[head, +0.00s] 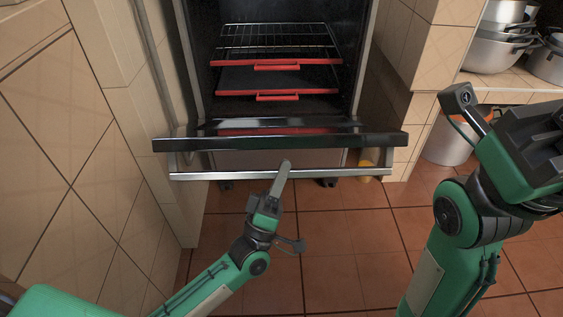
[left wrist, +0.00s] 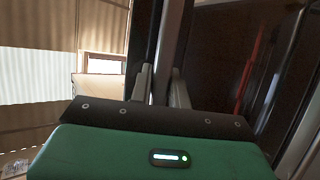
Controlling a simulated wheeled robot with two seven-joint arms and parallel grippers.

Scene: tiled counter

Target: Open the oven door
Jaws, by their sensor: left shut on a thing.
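The oven (head: 280,60) stands in a tiled recess, with its dark interior and red-edged racks showing. Its door (head: 365,140) is tipped outward and down, partly open, and seen nearly edge-on from above. A long silver handle bar (head: 220,176) runs along the door's front edge. My left gripper (head: 285,166) is at the middle of the handle and shut on it. In the left wrist view, its two fingers (left wrist: 160,86) are on either side of a dark upright bar. My right arm is raised at the right, away from the oven; its fingers do not show.
A tiled wall (head: 60,130) runs close along the left of the oven. The tiled floor (head: 340,240) in front of the door is clear.

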